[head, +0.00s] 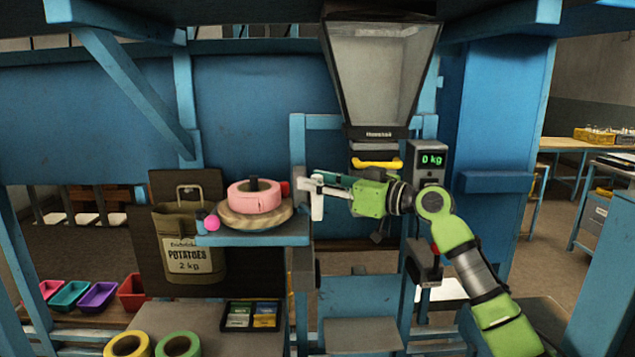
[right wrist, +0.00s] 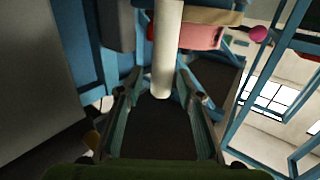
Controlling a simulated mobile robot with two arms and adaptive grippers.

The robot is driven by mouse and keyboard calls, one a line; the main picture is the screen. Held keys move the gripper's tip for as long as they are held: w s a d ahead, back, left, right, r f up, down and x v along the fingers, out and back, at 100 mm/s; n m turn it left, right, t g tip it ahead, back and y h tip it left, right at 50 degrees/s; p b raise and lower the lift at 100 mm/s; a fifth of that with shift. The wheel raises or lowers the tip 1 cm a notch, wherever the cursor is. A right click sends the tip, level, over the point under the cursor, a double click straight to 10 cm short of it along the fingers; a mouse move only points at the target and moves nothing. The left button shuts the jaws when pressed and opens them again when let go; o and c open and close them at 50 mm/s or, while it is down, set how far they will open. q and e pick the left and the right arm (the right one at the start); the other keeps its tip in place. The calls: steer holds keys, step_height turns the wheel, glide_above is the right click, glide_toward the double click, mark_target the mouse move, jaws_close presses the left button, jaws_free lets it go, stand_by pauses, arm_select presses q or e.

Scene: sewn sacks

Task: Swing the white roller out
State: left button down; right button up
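The white roller (head: 317,205) is a short upright cylinder beside the right end of the blue shelf in the head view. It also shows in the right wrist view (right wrist: 165,45), running down between my fingers. My right gripper (head: 322,186) reaches in from the right at the roller's upper part. In the right wrist view, my right gripper's fingers (right wrist: 160,78) stand apart on either side of the roller. A narrow gap shows on the left; contact on the right cannot be told. My left gripper is not in view.
The blue shelf (head: 255,239) carries a pink tape roll (head: 254,198) on a round tan pad, beside a pink ball (head: 211,223). A potato sack (head: 190,245) hangs at left. A hopper (head: 380,75) with a yellow handle (head: 377,163) and a scale display (head: 431,160) stand near my right arm.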

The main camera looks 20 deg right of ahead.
steer(key=v, duration=0.7)
steer(key=shift+s+d, duration=0.15)
steer(key=shift+s, duration=0.05)
